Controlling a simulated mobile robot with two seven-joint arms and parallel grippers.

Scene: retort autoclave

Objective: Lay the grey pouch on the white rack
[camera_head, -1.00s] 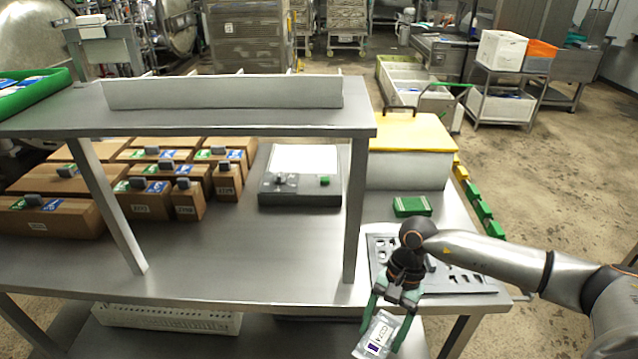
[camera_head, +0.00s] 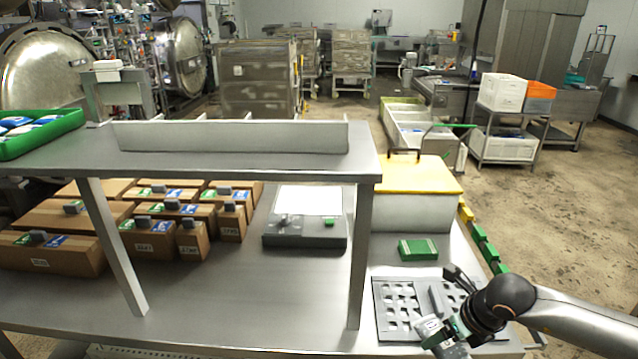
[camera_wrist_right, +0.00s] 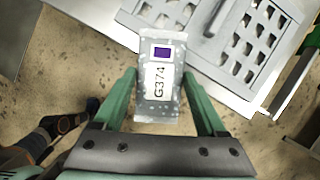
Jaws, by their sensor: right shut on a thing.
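The grey pouch (camera_wrist_right: 158,102) has a white label reading G374 and a purple square. My right gripper (camera_wrist_right: 160,76) is shut on it, one green finger at each side. In the head view the pouch (camera_head: 428,327) and the right gripper (camera_head: 446,334) are at the front edge of the light, slotted rack (camera_head: 396,309). This rack lies flat on the right end of the steel table. In the wrist view the pouch overlaps the rack's (camera_wrist_right: 205,50) near edge, with floor showing below. Whether it touches the rack I cannot tell. My left gripper is out of view.
A green block (camera_head: 418,250) lies behind the rack, before a white box with a yellow lid (camera_head: 420,173). A shelf post (camera_head: 361,255) stands left of the rack. A grey scale (camera_head: 305,236) and several cartons (camera_head: 60,250) are under the shelf (camera_head: 230,160).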

